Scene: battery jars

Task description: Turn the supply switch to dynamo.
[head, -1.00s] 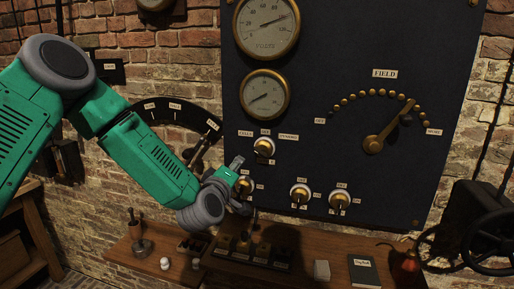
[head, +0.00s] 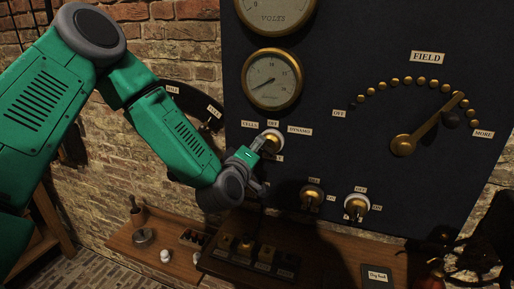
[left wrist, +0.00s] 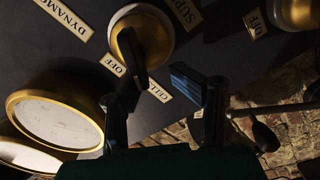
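The supply switch (head: 271,138) is a brass-rimmed knob on the dark panel, with labels CELLS at its left, OFF above and DYNAMO (head: 300,131) at its right. My left gripper (head: 256,152) is at the knob's lower left, partly covering it. In the left wrist view the knob (left wrist: 148,22) shows upside down, with a dark handle on it. The left gripper's two fingers (left wrist: 158,72) are apart, one overlapping the knob's handle and the other beside the knob. I cannot tell whether they touch it, nor clearly where the handle points. My right gripper is out of view.
Gauges (head: 272,80) stand above the switch. Two smaller switches (head: 312,194) sit lower right on the panel. A field lever (head: 428,126) is at the right.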

